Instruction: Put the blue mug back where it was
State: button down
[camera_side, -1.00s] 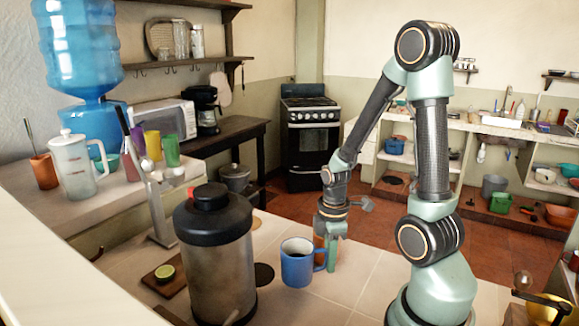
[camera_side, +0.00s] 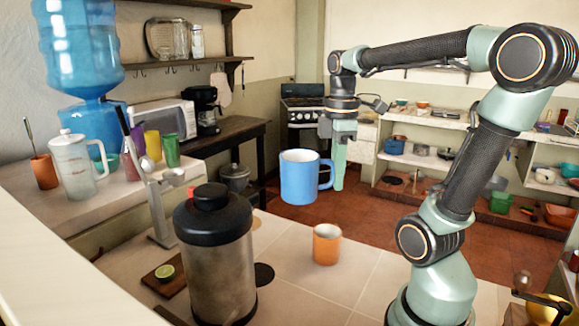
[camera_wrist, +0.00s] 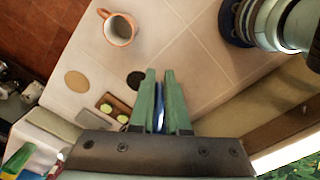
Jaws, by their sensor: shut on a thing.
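The blue mug (camera_side: 299,178) with a white inside hangs upright in the air above the counter (camera_side: 350,285). My gripper (camera_side: 338,180) points down at the mug's right side and is shut on its handle. In the wrist view my gripper (camera_wrist: 160,75) has a strip of the blue mug (camera_wrist: 158,112) between its green fingers; the rest of the mug is hidden there. An orange mug (camera_side: 327,244) stands on the counter below and to the right of the blue mug. A dark round disc (camera_side: 264,274) and a tan disc (camera_wrist: 77,82) lie flat on the counter.
A large dark-lidded dispenser (camera_side: 213,255) stands at the front, left of the orange mug. A small board with a lime (camera_side: 165,272) and a lever press (camera_side: 155,195) are farther left.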

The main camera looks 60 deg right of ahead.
jog(key=d+n, duration=0.4)
jog(key=n, duration=1)
jog(key=d+n, duration=0.5)
jog(key=n, duration=0.9)
notch_tip(320, 180, down, 25)
jog(key=shift+a+f, duration=0.15)
dwell(0.3)
jog(key=shift+f, duration=0.15)
